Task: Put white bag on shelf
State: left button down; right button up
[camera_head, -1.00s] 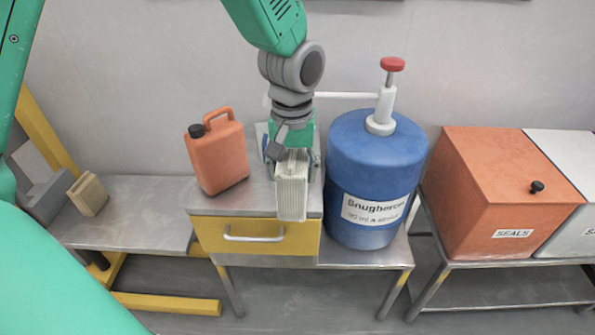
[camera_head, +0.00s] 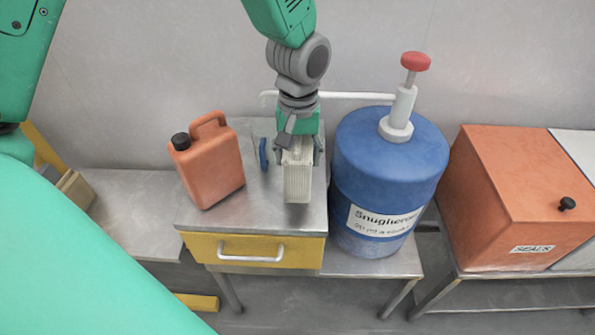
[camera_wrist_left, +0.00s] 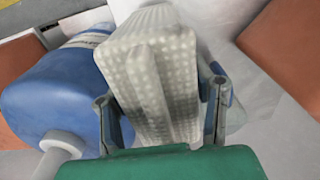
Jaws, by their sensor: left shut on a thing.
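The white bag (camera_head: 297,182) is a pale, ribbed, upright block over the steel top of the yellow-drawer cabinet (camera_head: 212,212). My left gripper (camera_head: 300,150) comes down from above and is shut on its upper part. In the left wrist view the bag (camera_wrist_left: 150,75) shows a dotted pale face between the two fingers of the gripper (camera_wrist_left: 160,105). I cannot tell whether its bottom touches the cabinet top. A low steel surface (camera_head: 130,215) lies at the left; I cannot tell which surface is the shelf. My right gripper is not in view.
An orange canister (camera_head: 208,165) stands left of the bag. A blue drum (camera_head: 388,180) with a red-topped pump (camera_head: 415,62) stands close on its right. An orange box (camera_head: 510,205) stands farther right. A beige block (camera_head: 75,190) is far left.

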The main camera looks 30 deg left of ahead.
pick_arm(q)
jog(key=shift+w+f, duration=0.2)
jog(key=shift+f, duration=0.45)
jog(key=f, duration=0.1)
jog(key=a+f, duration=0.1)
jog(key=f, duration=0.1)
jog(key=shift+s+f, duration=0.1)
jog(key=shift+f, duration=0.05)
jog(key=c, duration=0.7)
grip_release()
jog(key=shift+d, duration=0.45)
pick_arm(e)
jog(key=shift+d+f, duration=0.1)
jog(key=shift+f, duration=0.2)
pick_arm(q)
jog(key=shift+a+r, duration=0.15)
jog(key=shift+r, duration=0.3)
notch_tip(320, 180, up, 11)
jog(key=shift+r+p, duration=0.1)
jog(key=shift+p, duration=0.4)
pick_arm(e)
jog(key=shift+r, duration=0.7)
pick_arm(q)
jog(key=shift+a, duration=0.15)
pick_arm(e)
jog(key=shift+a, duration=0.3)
